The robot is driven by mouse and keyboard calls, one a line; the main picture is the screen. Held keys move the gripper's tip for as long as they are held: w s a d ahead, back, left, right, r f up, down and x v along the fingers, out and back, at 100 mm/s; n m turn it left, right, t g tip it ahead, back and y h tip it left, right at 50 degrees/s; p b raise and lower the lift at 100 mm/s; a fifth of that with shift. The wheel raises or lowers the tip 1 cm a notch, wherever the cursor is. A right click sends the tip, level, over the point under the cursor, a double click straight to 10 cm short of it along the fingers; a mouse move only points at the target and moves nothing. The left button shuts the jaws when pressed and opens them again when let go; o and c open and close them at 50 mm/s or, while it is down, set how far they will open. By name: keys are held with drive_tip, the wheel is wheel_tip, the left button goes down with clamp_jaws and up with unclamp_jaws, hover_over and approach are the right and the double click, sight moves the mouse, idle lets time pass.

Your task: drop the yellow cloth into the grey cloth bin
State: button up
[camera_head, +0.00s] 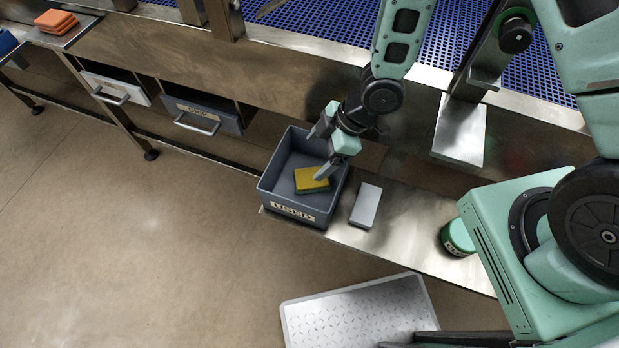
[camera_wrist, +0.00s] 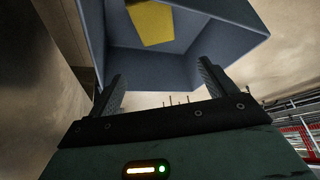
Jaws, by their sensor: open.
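The yellow cloth (camera_head: 312,180) is a folded pad lying inside the grey bin (camera_head: 283,201), which has a "USED" label on its front. The bin stands on the metal shelf. My gripper (camera_head: 326,150) is open above the bin's right back part, with one finger reaching down beside the cloth. In the wrist view, the open fingers of my gripper (camera_wrist: 160,85) point toward the bin (camera_wrist: 195,45). The yellow cloth (camera_wrist: 152,22) shows there on the bin's floor, apart from the fingers.
A light grey block (camera_head: 366,205) lies on the shelf just right of the bin. A green round container (camera_head: 457,238) stands further right. Orange cloths (camera_head: 56,20) lie on a surface at the far left. Two drawers (camera_head: 203,116) are below the counter. A silver step plate (camera_head: 360,315) is in front.

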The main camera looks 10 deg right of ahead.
wheel_tip(320, 180, up, 10)
drive_tip(key=p, duration=0.8)
drive_tip(key=shift+f, duration=0.25)
wheel_tip(320, 180, up, 8)
drive_tip(key=w+d+m+t+h, duration=0.1)
drive_tip(key=m+h, duration=0.2)
drive_tip(key=s+d+r+m+g+h, duration=0.1)
drive_tip(key=s+r+m, duration=0.5)
drive_tip(key=s+r, duration=1)
drive_tip(key=shift+d+h, duration=0.65)
drive_tip(key=shift+h, duration=0.05)
drive_tip(key=shift+w+r, duration=0.1)
